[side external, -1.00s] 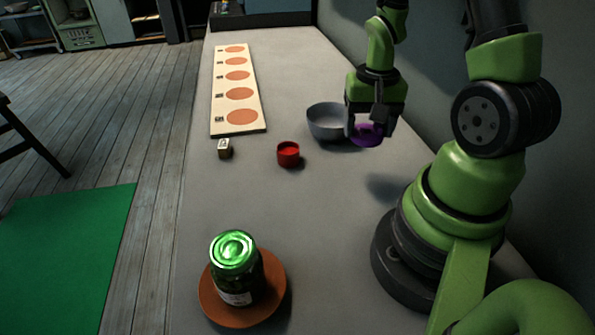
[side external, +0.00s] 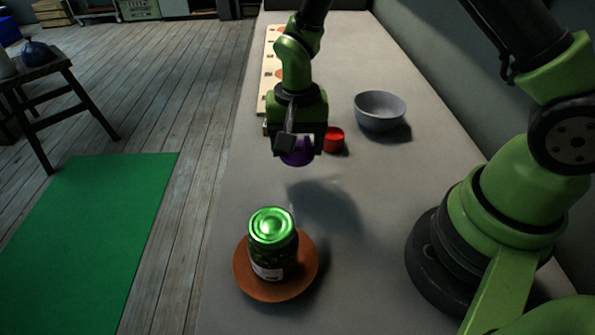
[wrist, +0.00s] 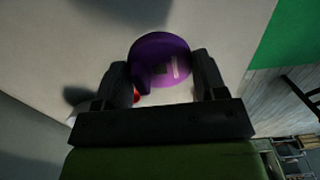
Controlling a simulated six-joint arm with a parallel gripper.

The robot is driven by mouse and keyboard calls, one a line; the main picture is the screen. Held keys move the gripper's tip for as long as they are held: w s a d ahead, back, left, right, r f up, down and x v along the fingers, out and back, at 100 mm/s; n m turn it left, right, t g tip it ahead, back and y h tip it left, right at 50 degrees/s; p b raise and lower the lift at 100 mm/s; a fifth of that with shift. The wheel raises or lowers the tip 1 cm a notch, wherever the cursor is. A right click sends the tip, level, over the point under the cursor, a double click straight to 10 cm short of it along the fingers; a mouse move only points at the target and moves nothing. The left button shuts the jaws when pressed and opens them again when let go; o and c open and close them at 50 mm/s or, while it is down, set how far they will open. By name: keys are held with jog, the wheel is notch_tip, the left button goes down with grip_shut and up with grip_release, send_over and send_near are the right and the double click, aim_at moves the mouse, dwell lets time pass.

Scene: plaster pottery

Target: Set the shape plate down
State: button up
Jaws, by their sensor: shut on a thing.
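The plate is clear of the table, with a shadow below. A long cream board (side external: 265,92) with orange circles lies behind my gripper, partly hidden by the arm.
A green-lidded jar (side external: 273,243) stands on an orange-brown round plate (side external: 303,273) at the front. A red cup (side external: 334,140) is just right of my gripper and a grey bowl (side external: 380,111) farther right. The table (side external: 400,170) is clear between bowl and jar.

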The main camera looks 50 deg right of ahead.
aim_at(297, 180)
jog(key=shift+f, duration=3.2)
jog(key=shift+f, duration=0.1)
jog(key=o, duration=0.9)
jog(key=shift+o, duration=0.2)
